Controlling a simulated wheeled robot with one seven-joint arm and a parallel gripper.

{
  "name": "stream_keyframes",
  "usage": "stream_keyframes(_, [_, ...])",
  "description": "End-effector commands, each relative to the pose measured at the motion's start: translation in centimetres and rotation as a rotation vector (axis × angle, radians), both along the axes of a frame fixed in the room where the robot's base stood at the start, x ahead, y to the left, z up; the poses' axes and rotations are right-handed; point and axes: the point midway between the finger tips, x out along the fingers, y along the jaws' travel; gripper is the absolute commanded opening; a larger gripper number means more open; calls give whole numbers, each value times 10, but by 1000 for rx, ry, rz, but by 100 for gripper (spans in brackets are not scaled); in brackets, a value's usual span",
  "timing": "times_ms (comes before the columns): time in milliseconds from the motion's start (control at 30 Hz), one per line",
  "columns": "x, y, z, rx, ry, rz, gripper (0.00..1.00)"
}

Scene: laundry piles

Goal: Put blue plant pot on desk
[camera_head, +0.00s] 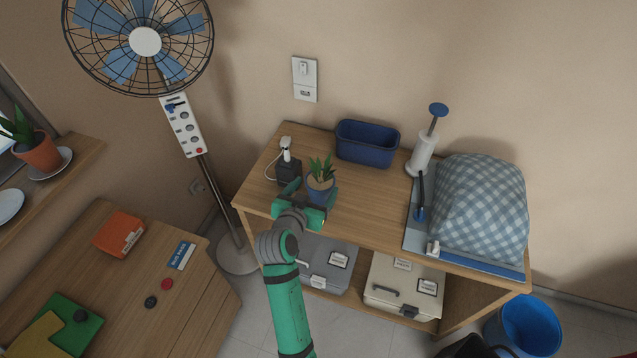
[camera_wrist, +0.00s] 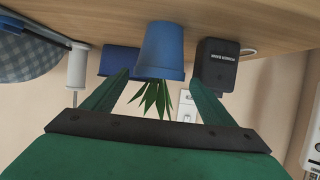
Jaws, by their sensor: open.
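The blue plant pot (camera_head: 320,188) with a spiky green plant stands upright on the wooden desk (camera_head: 370,207), near its front left. In the wrist view, which is upside down, the pot (camera_wrist: 161,52) shows between the two fingers. My green gripper (camera_head: 308,200) is open, with its fingers reaching around the pot's sides at the desk's front edge. In the wrist view my gripper (camera_wrist: 150,90) has no finger clearly pressed on the pot. The exact gap on each side is hard to tell.
A black box (camera_head: 289,170) with a charger stands close left of the pot. A blue bin (camera_head: 366,145), a white pump (camera_head: 424,150) and a checkered cloth pile (camera_head: 478,208) are on the desk. A fan (camera_head: 145,42) stands left. Cases (camera_head: 404,284) fill the lower shelf.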

Motion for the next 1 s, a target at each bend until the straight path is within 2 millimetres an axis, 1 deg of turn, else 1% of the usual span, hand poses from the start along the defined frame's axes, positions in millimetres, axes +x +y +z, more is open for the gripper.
stream_keyframes(33, [-11,4,3,1,1,2,78])
stream_keyframes(200, [-38,12,16,1,-1,1,78])
stream_keyframes(300, [-49,16,20,1,1,2,78])
stream_keyframes(433, [-59,19,25,0,0,1,78])
stream_keyframes(533, [-65,19,21,-2,4,8,78])
stream_keyframes(667, [-81,19,0,-12,15,48,78])
stream_keyframes(767, [-103,18,-24,-22,25,100,78])
stream_keyframes(900, [-141,19,-54,-30,26,180,78])
stream_keyframes(967, [-159,19,-65,-31,24,209,78])
stream_keyframes(1000, [-171,18,-71,-30,21,227,78])
